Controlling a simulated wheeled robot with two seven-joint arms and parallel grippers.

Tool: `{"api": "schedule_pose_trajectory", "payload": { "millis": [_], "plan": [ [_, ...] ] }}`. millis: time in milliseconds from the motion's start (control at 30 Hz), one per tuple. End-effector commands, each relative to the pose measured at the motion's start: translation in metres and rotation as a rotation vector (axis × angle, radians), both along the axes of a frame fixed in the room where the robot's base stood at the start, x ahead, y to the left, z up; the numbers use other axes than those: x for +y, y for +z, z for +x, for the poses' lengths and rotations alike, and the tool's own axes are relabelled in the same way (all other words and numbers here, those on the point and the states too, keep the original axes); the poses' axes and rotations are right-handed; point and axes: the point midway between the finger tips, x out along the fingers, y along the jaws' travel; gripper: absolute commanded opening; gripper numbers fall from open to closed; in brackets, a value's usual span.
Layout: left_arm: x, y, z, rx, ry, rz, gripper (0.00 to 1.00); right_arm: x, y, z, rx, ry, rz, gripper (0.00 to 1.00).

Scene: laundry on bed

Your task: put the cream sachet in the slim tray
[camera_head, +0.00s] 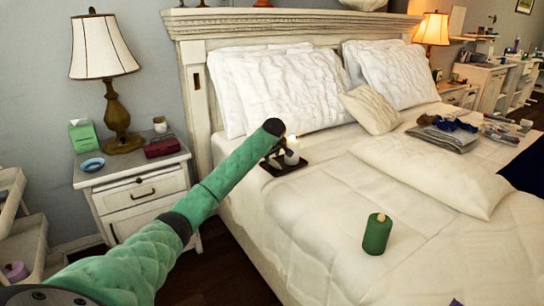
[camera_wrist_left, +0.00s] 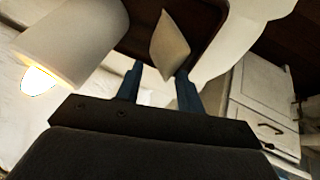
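The cream sachet (camera_wrist_left: 170,46) shows in the left wrist view as a small pale diamond shape against the dark tray (camera_wrist_left: 205,22). It is just beyond my left gripper (camera_wrist_left: 160,72), whose two blue fingers stand apart. I see a gap between the sachet and the left finger. I cannot tell whether the sachet lies on the tray or is tilted against something. In the head view my left gripper (camera_head: 275,152) is over the dark slim tray (camera_head: 284,169) on the bed near the pillows, partly hidden by my arm. The sachet cannot be made out there.
A green candle (camera_head: 377,234) stands on the bed. The nightstand (camera_head: 142,195) with a lamp (camera_head: 117,115) is at left.

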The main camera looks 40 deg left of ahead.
Motion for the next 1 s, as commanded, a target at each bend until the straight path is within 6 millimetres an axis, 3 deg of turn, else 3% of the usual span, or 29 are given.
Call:
{"api": "schedule_pose_trajectory", "payload": {
  "millis": [433,1000],
  "plan": [
    [-0.002,0.009,-0.003,0.000,0.000,0.002,0.43,-0.001,0.001,0.002,-0.001,0.000,-0.001,0.00],
    [-0.034,0.089,-0.044,0.000,0.000,0.002,0.43,-0.001,0.004,0.002,-0.002,0.001,-0.001,0.00]
  ]
}}
